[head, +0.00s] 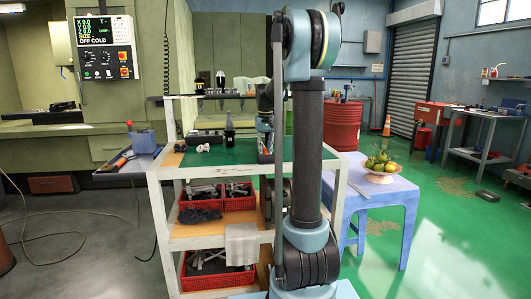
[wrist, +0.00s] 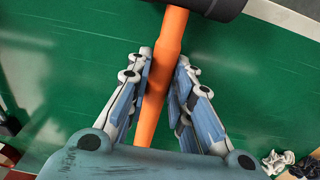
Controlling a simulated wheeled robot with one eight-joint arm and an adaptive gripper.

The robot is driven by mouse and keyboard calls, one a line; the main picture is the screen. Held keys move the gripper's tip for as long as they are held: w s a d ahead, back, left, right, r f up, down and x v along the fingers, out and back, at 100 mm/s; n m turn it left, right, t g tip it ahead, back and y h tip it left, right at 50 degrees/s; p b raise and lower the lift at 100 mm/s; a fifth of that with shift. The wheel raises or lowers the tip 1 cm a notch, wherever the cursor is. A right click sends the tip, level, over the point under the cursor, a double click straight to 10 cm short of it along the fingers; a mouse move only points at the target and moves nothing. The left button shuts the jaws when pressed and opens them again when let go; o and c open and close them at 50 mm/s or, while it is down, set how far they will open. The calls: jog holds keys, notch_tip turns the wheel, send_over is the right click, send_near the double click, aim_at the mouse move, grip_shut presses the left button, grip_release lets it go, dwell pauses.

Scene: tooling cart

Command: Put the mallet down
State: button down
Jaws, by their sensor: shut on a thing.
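The mallet (wrist: 168,38) has an orange handle and a black head, which is cut off by the top edge of the wrist view. My gripper (wrist: 164,60) has its fingers on both sides of the handle and is shut on it. Below the mallet lies the cart's green top (wrist: 60,95); I cannot tell whether the mallet touches it. In the head view the green top (head: 222,155) is on the white-framed cart, and my arm hides most of the mallet and gripper there.
Small white parts (head: 203,148) and a dark upright tool holder (head: 229,130) stand on the cart top. A blue table (head: 385,193) with a fruit bowl (head: 380,177) is at right. Much of the green top is bare.

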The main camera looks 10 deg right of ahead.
jog(key=c, duration=1.4)
grip_release()
jog(key=r, duration=1.2)
jog(key=shift+s, duration=0.2)
jog(key=s+f+t, duration=0.1)
jog(key=s+f, duration=0.4)
jog(key=s, duration=0.6)
jog(key=s+f, duration=0.4)
jog(key=s, duration=0.8)
jog(key=shift+t, duration=0.5)
jog(key=s+f, duration=0.5)
jog(key=f, duration=0.1)
jog(key=s+f, duration=1.2)
jog(key=shift+d+f, duration=0.1)
jog(key=shift+f, duration=0.1)
